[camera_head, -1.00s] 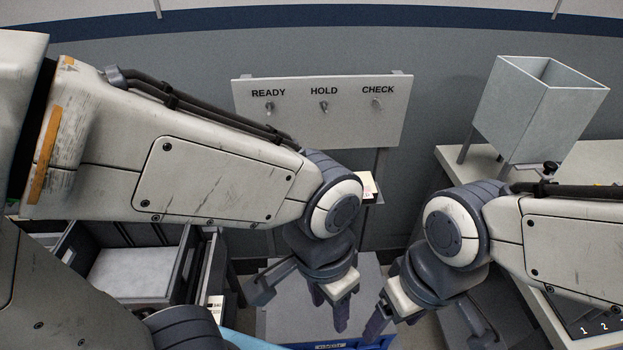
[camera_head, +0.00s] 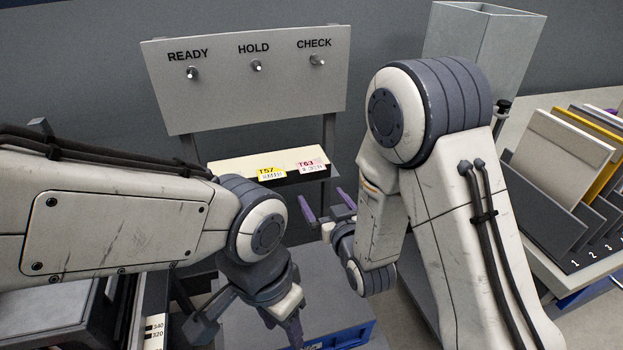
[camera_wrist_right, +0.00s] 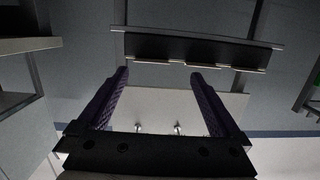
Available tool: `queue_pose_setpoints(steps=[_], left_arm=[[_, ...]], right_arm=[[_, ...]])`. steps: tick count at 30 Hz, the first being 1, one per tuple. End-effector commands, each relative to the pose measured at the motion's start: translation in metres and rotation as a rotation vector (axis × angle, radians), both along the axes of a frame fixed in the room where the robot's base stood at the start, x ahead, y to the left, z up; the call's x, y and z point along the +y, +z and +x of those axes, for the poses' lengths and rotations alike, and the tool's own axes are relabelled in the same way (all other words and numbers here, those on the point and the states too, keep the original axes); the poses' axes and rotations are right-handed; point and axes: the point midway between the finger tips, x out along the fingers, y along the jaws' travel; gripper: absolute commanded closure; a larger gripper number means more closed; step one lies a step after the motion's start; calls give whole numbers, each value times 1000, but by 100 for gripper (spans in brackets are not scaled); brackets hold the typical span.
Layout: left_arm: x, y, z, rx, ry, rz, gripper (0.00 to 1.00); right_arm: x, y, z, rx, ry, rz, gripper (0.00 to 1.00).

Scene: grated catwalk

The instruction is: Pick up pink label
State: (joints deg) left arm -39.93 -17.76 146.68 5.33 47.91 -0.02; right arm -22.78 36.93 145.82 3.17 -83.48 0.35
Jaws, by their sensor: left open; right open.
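The pink label (camera_head: 312,166), marked T63, hangs at the front edge of a small shelf (camera_head: 235,165) under the sign board. A yellow label (camera_head: 271,173), marked T57, is to its left on the same edge. My right gripper (camera_head: 325,208) is open and empty, just below and in front of the shelf near the pink label, not touching it. In the right wrist view its two purple fingers (camera_wrist_right: 160,85) are spread, with the dark shelf underside (camera_wrist_right: 190,50) beyond them. My left gripper (camera_head: 290,325) is lower, over the blue-edged bin, its fingertips partly cut off or hidden.
The board (camera_head: 245,75) with READY, HOLD and CHECK hooks is above the shelf. A blue bin (camera_head: 345,338) is below. A rack of upright panels (camera_head: 565,160) and a grey open-topped hopper (camera_head: 480,50) stand at the right.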

Motion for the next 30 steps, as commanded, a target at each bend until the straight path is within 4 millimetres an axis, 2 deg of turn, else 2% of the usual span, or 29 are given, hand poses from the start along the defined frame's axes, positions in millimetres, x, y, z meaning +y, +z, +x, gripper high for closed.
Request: queue_pose_setpoints(steps=[1,8,15,22,30], left_arm=[[0,-10,0,0,0,0,50],[0,-16,0,0,0,0,50],[0,-10,0,0,0,0,50],[0,-7,0,0,0,0,50],[0,-2,0,0,0,0,50]], right_arm=[[-5,-11,1,-39,-10,12,0],[-14,-7,7,-151,-28,48,0],[-3,-4,41,-157,-28,50,0],[4,-4,58,-156,-27,49,0],[18,-2,94,-157,-28,49,0]])
